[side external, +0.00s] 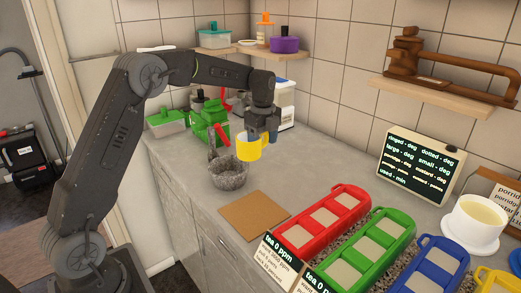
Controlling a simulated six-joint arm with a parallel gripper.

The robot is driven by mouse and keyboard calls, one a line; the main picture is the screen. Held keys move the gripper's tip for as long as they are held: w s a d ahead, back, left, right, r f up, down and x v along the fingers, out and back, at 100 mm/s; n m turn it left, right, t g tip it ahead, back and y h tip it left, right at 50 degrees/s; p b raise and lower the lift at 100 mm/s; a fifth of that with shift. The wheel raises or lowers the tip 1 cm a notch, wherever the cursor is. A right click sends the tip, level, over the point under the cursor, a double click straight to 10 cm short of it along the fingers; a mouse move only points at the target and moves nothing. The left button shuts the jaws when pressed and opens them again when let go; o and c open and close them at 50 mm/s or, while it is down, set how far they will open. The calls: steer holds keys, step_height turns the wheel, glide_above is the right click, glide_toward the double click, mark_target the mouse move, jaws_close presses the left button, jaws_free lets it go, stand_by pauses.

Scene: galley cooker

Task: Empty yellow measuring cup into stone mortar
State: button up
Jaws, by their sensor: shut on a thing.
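My gripper (262,134) points down and is shut on the yellow measuring cup (248,148). The cup is held in the air above and slightly right of the stone mortar (230,178). It looks slightly tilted; what is inside it is hidden. The stone mortar is a grey speckled bowl standing on the counter (188,190), and its inside is only partly visible. A dark pestle-like piece seems to rise at its left rim.
A green can-like item (210,125) stands behind the mortar, with a white container (285,105) behind the gripper. A brown board (254,215) lies in front. Red (322,222), green (370,245) and blue (430,270) trays fill the front right. A dark display (424,165) leans at the wall.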

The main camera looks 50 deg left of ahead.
steer(key=shift+a, duration=0.1)
steer(key=s+a+r+n+t+h, duration=0.1)
steer(key=a+n+t, duration=0.3)
steer(key=a+n, duration=0.4)
steer(key=shift+s+r+n+h, duration=0.45)
steer(key=shift+s+n, duration=0.35)
steer(key=shift+n, duration=0.9)
steer(key=shift+f, duration=0.1)
steer(key=shift+r+t+h, duration=0.2)
steer(key=shift+t+h, duration=0.35)
steer(key=shift+t, duration=0.55)
steer(key=shift+r+t+h, duration=0.1)
steer(key=shift+t+h, duration=0.4)
steer(key=shift+t, duration=0.4)
